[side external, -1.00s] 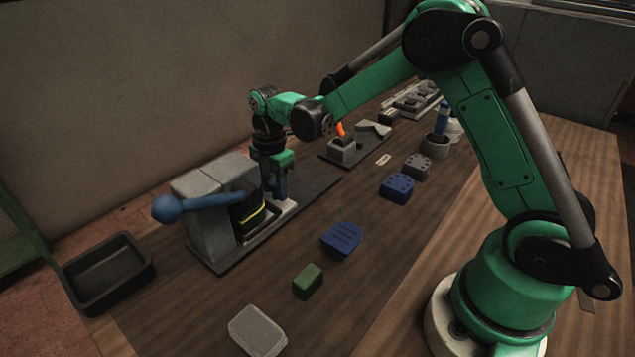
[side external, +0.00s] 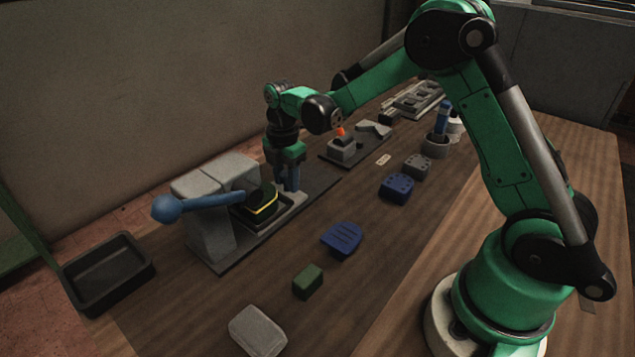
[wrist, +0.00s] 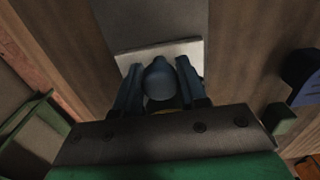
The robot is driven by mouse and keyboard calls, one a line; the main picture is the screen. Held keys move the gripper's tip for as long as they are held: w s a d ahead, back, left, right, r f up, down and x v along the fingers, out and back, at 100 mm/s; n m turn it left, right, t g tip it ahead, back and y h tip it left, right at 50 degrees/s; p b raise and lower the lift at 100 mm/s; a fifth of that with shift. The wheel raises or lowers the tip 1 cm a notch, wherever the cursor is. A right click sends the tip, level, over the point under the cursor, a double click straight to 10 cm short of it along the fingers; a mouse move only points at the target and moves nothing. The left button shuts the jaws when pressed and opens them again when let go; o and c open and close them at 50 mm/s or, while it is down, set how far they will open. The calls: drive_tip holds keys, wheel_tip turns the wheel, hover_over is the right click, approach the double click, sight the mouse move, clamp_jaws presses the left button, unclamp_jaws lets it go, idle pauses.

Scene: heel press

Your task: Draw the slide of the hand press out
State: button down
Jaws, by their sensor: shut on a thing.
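The hand press (side external: 212,226) is a grey block frame on a dark base plate, with a blue ball-ended lever (side external: 168,208) reaching out to the left. Its light grey slide (side external: 291,206) sticks out to the right of the frame and carries a dark block with a yellow band (side external: 264,204). My gripper (side external: 290,182) is upright at the slide's outer end. In the wrist view my gripper's blue fingers (wrist: 158,85) are on both sides of a rounded blue knob (wrist: 160,76), shut on it. The slide's pale edge (wrist: 158,50) shows beyond it. The knob is hidden in the side view.
A black open bin (side external: 108,272) stands left of the press. A blue block (side external: 342,239), a green block (side external: 308,281) and a grey block (side external: 257,331) lie in front.

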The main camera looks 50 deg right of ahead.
drive_tip(key=shift+d, duration=4.75)
unclamp_jaws()
drive_tip(key=shift+d, duration=0.1)
drive_tip(key=shift+r, duration=1.75)
drive_tip(key=shift+r, duration=1)
drive_tip(key=shift+r, duration=0.1)
drive_tip(key=shift+r, duration=1.4)
